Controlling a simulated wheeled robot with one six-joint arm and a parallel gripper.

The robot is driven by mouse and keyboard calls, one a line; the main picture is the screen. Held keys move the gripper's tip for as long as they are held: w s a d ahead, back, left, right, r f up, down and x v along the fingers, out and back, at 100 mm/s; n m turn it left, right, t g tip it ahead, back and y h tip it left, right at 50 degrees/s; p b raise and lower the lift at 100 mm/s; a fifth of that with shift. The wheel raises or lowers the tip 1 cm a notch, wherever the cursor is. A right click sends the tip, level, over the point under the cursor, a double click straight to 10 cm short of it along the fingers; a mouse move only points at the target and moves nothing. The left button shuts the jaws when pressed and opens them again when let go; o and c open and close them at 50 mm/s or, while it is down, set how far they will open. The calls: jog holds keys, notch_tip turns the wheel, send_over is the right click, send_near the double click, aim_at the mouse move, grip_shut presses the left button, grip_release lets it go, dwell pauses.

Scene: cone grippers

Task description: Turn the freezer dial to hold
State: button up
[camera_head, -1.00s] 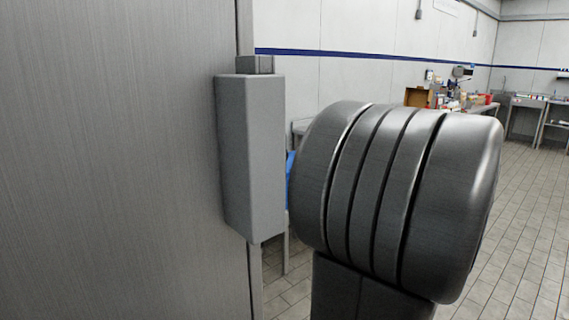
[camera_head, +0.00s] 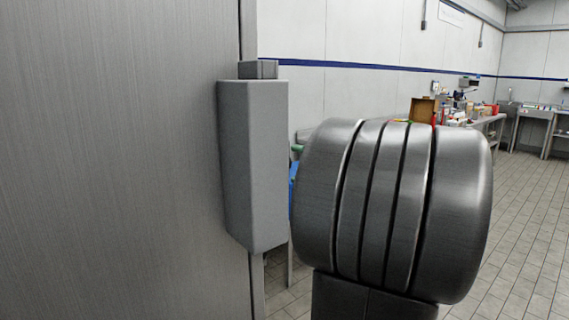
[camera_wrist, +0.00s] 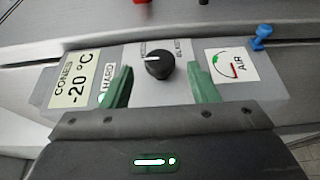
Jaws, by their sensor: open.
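The black round dial (camera_wrist: 159,67) shows in the wrist view on a light grey control panel (camera_wrist: 55,82). Its white pointer mark points left in the picture. A HARD label (camera_wrist: 107,84) is to its left and a BLAST label (camera_wrist: 183,52) to its upper right. Another small label above the dial is too blurred to read. My gripper (camera_wrist: 161,78) is open, its green fingers on either side of the dial with gaps to it. In the head view, a grey box (camera_head: 253,165) is on the edge of the steel freezer wall (camera_head: 120,160); my arm hides what lies beyond.
The panel also bears a "CONES -20 °C" sign (camera_wrist: 74,78), an air gauge (camera_wrist: 230,65) and a blue valve handle (camera_wrist: 262,38). In the head view, a cluttered bench (camera_head: 470,115) stands far back, with open tiled floor (camera_head: 510,210) at right.

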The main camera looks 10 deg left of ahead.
jog(key=shift+x, duration=2.4)
jog(key=c, duration=0.9)
